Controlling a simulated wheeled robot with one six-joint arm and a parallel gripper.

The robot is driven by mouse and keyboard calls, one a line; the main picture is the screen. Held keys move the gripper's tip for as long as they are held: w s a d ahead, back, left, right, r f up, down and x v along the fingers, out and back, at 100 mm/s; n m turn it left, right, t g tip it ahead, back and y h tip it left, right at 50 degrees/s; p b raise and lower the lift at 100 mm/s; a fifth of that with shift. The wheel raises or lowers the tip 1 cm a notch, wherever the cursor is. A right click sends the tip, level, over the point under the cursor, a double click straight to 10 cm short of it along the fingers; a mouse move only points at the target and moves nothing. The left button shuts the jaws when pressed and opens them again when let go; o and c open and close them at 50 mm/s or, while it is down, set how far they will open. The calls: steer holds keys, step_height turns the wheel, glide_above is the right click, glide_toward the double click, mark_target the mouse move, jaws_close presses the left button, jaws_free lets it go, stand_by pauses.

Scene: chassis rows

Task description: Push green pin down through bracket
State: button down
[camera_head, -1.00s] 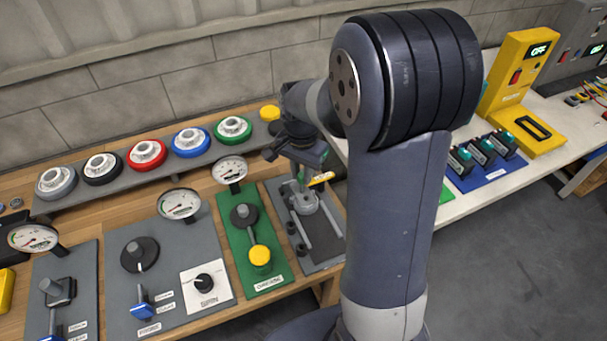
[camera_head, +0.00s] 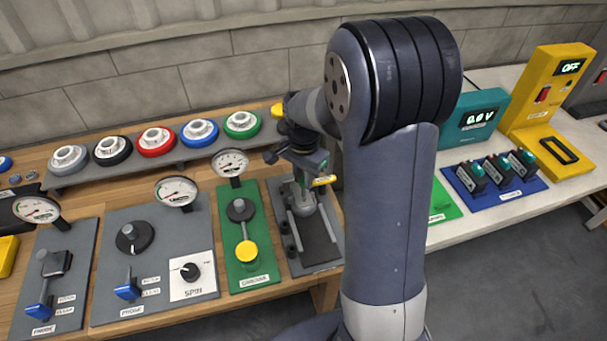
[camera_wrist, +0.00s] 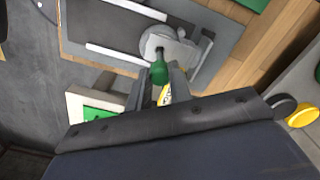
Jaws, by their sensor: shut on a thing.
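The green pin (camera_wrist: 159,72) shows in the wrist view between the two fingers of my gripper (camera_wrist: 161,82), which is shut on it. The pin's head end faces the grey metal bracket (camera_wrist: 181,52) with its round part. I cannot tell how deep the pin sits in the bracket. In the head view my gripper (camera_head: 303,178) is over the grey fixture board (camera_head: 318,254), just above the bracket, and hides the pin. A small yellow tag (camera_head: 324,181) shows beside the gripper; it also shows between the fingers in the wrist view (camera_wrist: 166,95).
A green board (camera_head: 262,270) with a yellow knob and gauge stands left of the fixture. Several coloured dials (camera_head: 200,132) line the shelf behind. My arm hides the gap to the white bench (camera_head: 545,197), which holds a teal meter (camera_head: 474,124) and yellow unit.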

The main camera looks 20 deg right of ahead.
mark_target(303, 197)
steer(key=shift+f+b, duration=0.75)
steer(key=shift+f, duration=0.45)
stand_by(1.0)
steer(key=shift+f+b, duration=1.2)
steer(key=shift+f, duration=0.45)
steer(key=c, duration=1.2)
jaws_free()
steer(key=shift+r, duration=0.1)
step_height(303, 197, up, 11)
steer(key=shift+f, duration=0.1)
